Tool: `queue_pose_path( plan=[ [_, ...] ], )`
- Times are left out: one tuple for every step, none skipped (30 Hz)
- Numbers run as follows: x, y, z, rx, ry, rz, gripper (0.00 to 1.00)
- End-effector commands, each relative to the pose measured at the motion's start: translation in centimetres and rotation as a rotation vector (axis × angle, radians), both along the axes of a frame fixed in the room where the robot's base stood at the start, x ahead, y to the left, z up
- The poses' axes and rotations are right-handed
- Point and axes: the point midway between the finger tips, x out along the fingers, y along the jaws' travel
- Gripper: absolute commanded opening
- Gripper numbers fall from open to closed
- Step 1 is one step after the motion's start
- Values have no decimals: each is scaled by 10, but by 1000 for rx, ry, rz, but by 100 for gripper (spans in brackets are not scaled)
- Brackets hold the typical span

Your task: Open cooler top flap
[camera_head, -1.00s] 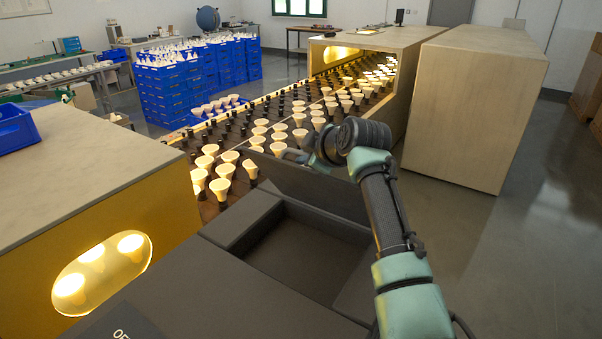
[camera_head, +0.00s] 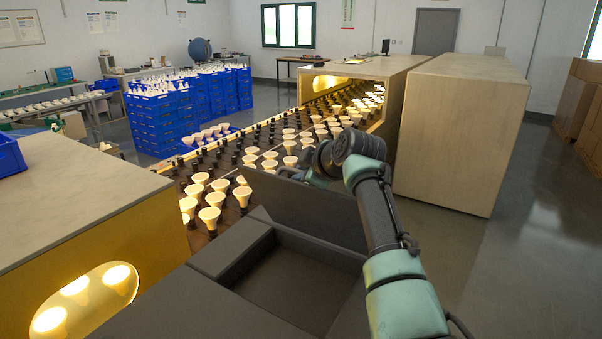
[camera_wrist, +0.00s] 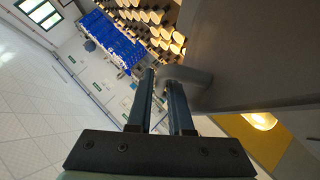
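The dark grey cooler (camera_head: 232,248) stands at the lower middle of the head view, with its inside showing. Its top flap (camera_head: 310,212) stands raised, close to upright, along the far side of the opening. My gripper (camera_head: 288,174) is at the flap's upper edge, on the far side. In the wrist view the flap (camera_wrist: 255,50) fills the right side and a grey curved handle (camera_wrist: 195,82) sticks out from it. My gripper's two fingers (camera_wrist: 161,85) are a little apart, with the handle's end at or between their tips. Whether they grip it is unclear.
A conveyor with rows of lit bulbs (camera_head: 215,198) runs behind the cooler to a wooden tunnel (camera_head: 400,75). A yellow-sided bench (camera_head: 90,190) stands close on the left. Blue crates (camera_head: 155,120) are stacked at the back left. The floor at right is clear.

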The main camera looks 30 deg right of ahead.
Motion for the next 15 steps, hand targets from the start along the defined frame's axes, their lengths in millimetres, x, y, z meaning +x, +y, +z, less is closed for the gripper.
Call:
queue_pose_path(
  plan=[
    [0,0,0,-1,0,-1,27],
    [0,0,0,0,-1,-1,27],
    [0,0,0,0,1,-1,27],
    [0,0,0,0,1,-1,27],
    [0,0,0,0,1,-1,27],
    [0,0,0,0,1,-1,27],
    [0,0,0,0,0,0,27],
    [0,0,0,0,0,0,27],
    [0,0,0,0,0,0,27],
    [0,0,0,0,0,0,27],
    [-1,0,0,0,-1,-1,27],
    [-1,0,0,0,-1,-1,27],
    [-2,0,1,0,-1,0,27],
    [-3,0,1,0,-1,0,27],
    [-5,0,3,-1,-3,1,27]
  ],
)
